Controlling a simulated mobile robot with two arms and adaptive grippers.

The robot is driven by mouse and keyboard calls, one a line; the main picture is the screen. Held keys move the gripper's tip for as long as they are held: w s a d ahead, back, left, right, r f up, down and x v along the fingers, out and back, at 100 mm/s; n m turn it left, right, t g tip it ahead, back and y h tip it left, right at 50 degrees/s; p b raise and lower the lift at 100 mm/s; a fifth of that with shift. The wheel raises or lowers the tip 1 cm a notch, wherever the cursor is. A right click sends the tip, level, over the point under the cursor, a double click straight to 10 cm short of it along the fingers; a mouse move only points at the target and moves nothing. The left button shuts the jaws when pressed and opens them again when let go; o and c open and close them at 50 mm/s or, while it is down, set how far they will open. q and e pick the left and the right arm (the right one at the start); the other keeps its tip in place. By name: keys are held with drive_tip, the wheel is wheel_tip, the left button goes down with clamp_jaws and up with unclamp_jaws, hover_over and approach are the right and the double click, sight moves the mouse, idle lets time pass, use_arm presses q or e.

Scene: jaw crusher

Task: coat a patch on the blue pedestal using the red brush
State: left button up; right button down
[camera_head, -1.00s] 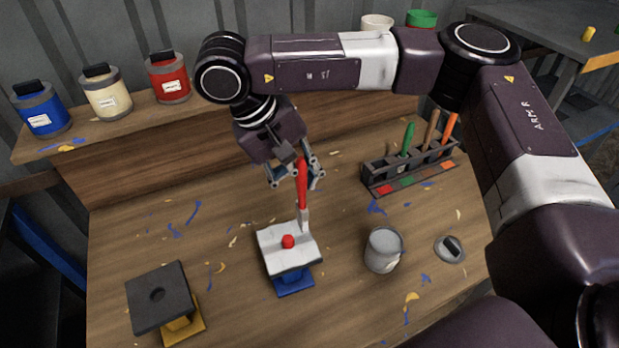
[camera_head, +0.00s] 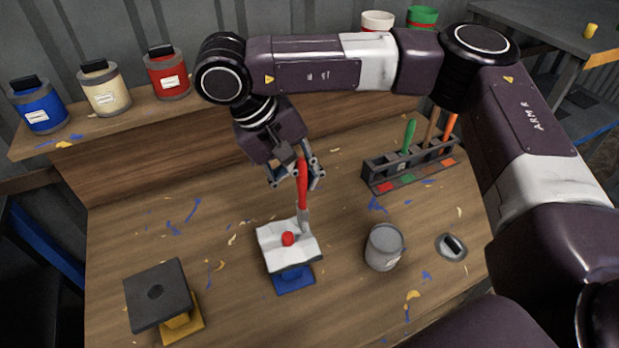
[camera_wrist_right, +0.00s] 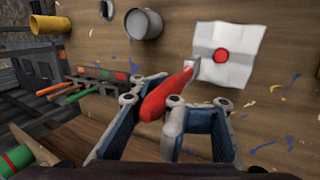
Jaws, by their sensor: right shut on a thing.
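The blue pedestal (camera_head: 293,279) stands on the workbench with a white, uneven top (camera_head: 278,257). A round red spot or knob (camera_head: 288,239) sits near the middle of that top, and it also shows in the right wrist view (camera_wrist_right: 221,55). My right gripper (camera_head: 296,177) is shut on the red brush (camera_head: 303,186), whose tip points down. The brush tip is at the top's far right edge; whether it touches is unclear. In the right wrist view the brush (camera_wrist_right: 168,92) runs from between the fingers toward the white top (camera_wrist_right: 241,73). My left gripper is out of view.
An open grey can (camera_head: 384,249) stands right of the pedestal, beside a round lid (camera_head: 451,247). A brush rack (camera_head: 411,165) with several colour marks is behind. A dark-topped yellow pedestal (camera_head: 180,328) is front left. Paint jars (camera_head: 105,93) line the back shelf (camera_head: 128,119).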

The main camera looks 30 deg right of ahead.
drive_tip(key=shift+s, duration=2.3)
drive_tip(key=w, duration=0.4)
drive_tip(key=shift+w, duration=0.4)
wheel_tip(320, 180, up, 5)
drive_tip(key=p, duration=0.4)
drive_tip(key=shift+p, duration=0.3)
